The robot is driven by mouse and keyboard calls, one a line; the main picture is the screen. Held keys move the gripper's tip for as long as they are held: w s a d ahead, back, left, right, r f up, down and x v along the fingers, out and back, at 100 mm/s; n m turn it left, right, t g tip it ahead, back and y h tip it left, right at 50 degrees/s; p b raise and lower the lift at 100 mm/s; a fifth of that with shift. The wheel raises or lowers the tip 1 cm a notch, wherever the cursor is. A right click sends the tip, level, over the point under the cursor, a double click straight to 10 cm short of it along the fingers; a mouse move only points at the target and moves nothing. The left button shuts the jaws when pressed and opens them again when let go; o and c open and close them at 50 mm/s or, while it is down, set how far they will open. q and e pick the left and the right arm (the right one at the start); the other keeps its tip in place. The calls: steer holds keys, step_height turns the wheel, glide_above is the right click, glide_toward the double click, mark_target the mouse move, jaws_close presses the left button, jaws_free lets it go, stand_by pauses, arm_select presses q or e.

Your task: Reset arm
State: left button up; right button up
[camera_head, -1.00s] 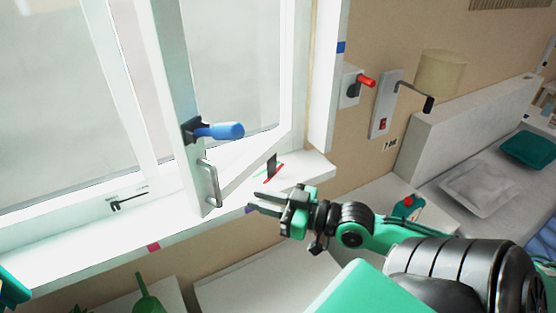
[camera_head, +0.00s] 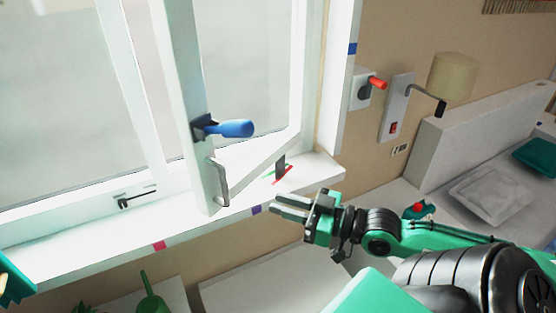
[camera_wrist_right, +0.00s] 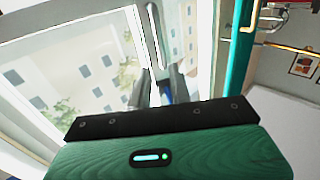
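My right gripper (camera_head: 288,208) is in front of the window sill, apart from the window handle and empty. Its two fingers show a gap between them in the right wrist view (camera_wrist_right: 160,88), with part of something blue visible through the gap. The open window sash (camera_head: 185,85) carries a blue handle (camera_head: 232,129) and a metal pull (camera_head: 221,184), up and to the left of the gripper. A teal part at the lower left edge of the head view may be my left arm; no left fingers show.
The white sill (camera_head: 85,236) runs below the window. A red knob (camera_head: 377,83) and a lamp (camera_head: 452,78) are on the wall at right. A green watering can (camera_head: 150,293) is below the sill.

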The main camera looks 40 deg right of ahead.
steer(key=w+d+f+m+h, duration=0.25)
steer(key=d+f+h, duration=0.35)
steer(key=d+f, duration=0.9)
steer(key=s+d+f+m+g+h, duration=0.2)
steer(key=s+f, duration=0.1)
steer(key=f, duration=1)
steer(key=s+d+f+m+g+h, duration=0.1)
steer(key=s+d+f+g, duration=0.15)
steer(key=f, duration=1.05)
steer(key=s+a+f+g, duration=0.2)
steer(key=s+a+f, duration=0.15)
steer(key=f, duration=0.35)
steer(key=s+a+f+g, duration=0.2)
steer(key=s+f, duration=0.3)
steer(key=f, duration=0.2)
steer(key=s+a+f+g, duration=0.1)
steer(key=s+a+f, duration=0.1)
steer(key=s+f, duration=0.35)
steer(key=s+a+f+n+g, duration=0.1)
steer(key=s+a+f+g, duration=0.1)
steer(key=s+a+f, duration=0.5)
steer(key=s+a+f+n+g+y, duration=0.1)
steer(key=s+a+f+g, duration=0.2)
steer(key=s+a+f, duration=0.3)
steer(key=a+f, duration=0.2)
steer(key=a, duration=0.3)
steer(key=shift+s+a+f+n+g, duration=0.35)
steer(key=shift+s+a+f, duration=0.05)
